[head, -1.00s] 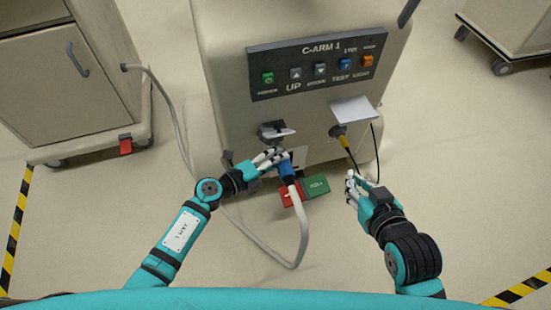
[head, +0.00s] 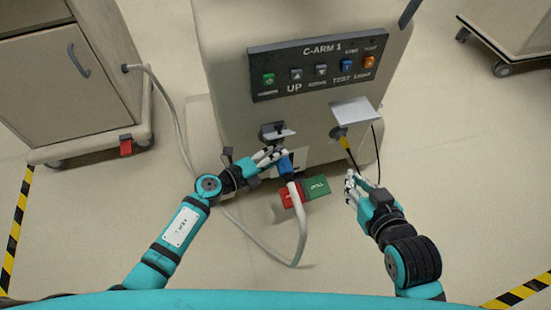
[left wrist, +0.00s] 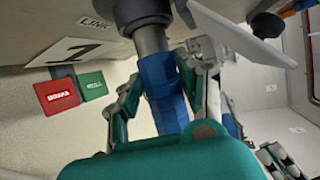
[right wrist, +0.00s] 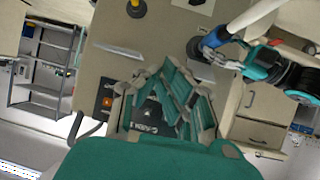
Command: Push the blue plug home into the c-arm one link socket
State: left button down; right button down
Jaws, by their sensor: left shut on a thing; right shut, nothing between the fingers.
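The blue plug (head: 285,166) is on the end of a thick pale cable. My left gripper (head: 272,157) is shut around it, just below the socket (head: 272,130) under a white flap on the cart's front. In the left wrist view the plug (left wrist: 160,85) has a grey metal nose that reaches up to the dark socket ring (left wrist: 142,14). Nose and ring look in line there; how deep the nose sits I cannot tell. My right gripper (head: 352,182) is shut and empty, right of the plug and apart from it; its fingers also show in the right wrist view (right wrist: 165,100).
The C-arm 1 cart (head: 225,60) has a dark button panel (head: 320,66). A yellow-collared cable connector (head: 343,141) sits under a second white flap. A red tag (head: 290,199) and a green tag (head: 317,186) hang below the plug. The pale cable (head: 296,245) loops left to another cart (head: 70,100).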

pick_arm(q)
jog(key=shift+w+a, duration=0.15)
jog(key=shift+w, duration=0.2)
pick_arm(e)
jog(key=shift+w+r, duration=0.15)
jog(key=shift+r, duration=0.05)
pick_arm(q)
jog(key=shift+w, duration=0.1)
pick_arm(e)
jog(key=shift+r, duration=0.1)
pick_arm(q)
jog(key=shift+w+a, duration=0.1)
jog(key=shift+w, duration=0.25)
jog(key=shift+w+a, duration=0.1)
jog(key=shift+w, duration=0.1)
pick_arm(e)
jog(key=shift+w+a+r+t, duration=0.15)
jog(key=shift+w+r+t, duration=0.35)
jog(key=shift+t, duration=0.1)
pick_arm(q)
jog(key=shift+w+a+b, duration=0.1)
jog(key=shift+w+b, duration=0.2)
pick_arm(e)
jog(key=shift+a+r, duration=0.1)
jog(key=shift+r, duration=0.25)
